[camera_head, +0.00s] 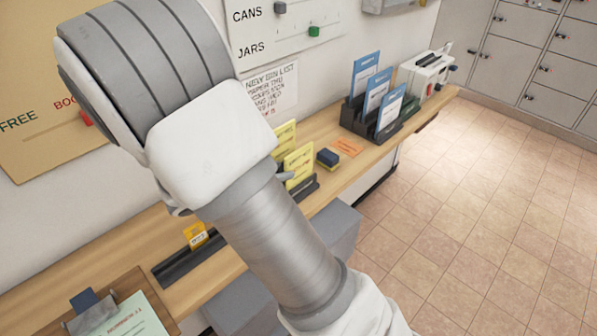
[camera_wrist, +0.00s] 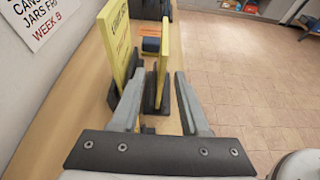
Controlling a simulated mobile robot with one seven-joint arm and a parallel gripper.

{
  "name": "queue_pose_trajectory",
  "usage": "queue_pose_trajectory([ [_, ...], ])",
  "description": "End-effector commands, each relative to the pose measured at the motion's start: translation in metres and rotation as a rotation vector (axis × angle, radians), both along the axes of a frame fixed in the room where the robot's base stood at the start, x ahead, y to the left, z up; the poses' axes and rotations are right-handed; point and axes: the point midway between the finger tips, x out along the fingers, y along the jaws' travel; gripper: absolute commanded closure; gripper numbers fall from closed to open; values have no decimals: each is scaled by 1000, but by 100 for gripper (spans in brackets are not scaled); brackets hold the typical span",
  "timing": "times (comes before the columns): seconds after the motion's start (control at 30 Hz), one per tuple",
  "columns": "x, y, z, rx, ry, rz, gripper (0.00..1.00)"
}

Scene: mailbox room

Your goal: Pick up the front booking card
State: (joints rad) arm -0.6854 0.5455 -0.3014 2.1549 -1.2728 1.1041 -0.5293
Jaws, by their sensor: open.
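Two yellow cards with dark print stand upright in a dark holder on the wooden shelf; the print is too small to read surely. The front card (camera_head: 299,160) is nearer the shelf's outer edge, and the back card (camera_head: 285,136) is nearer the wall. In the wrist view, my gripper (camera_wrist: 160,80) is open, and the front card (camera_wrist: 163,66) appears edge-on between its fingers. The back card (camera_wrist: 117,38) stands left of the left finger. I cannot tell whether either finger touches a card. My arm hides most of the gripper in the head view.
A dark block (camera_head: 328,157) sits beyond the cards, next to an orange slip (camera_head: 346,147). Farther along are blue cards (camera_head: 378,88) in a black rack and a white box (camera_head: 425,72). The wall is close behind.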

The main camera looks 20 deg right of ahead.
Motion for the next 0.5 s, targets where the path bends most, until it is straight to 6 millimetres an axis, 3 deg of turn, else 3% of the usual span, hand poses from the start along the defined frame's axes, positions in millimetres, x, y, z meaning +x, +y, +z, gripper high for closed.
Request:
queue_pose_trajectory([
  [0.27,8,-21,-10,0,1,-1,55],
  [0.5,17,-51,-24,-1,2,-2,55],
])
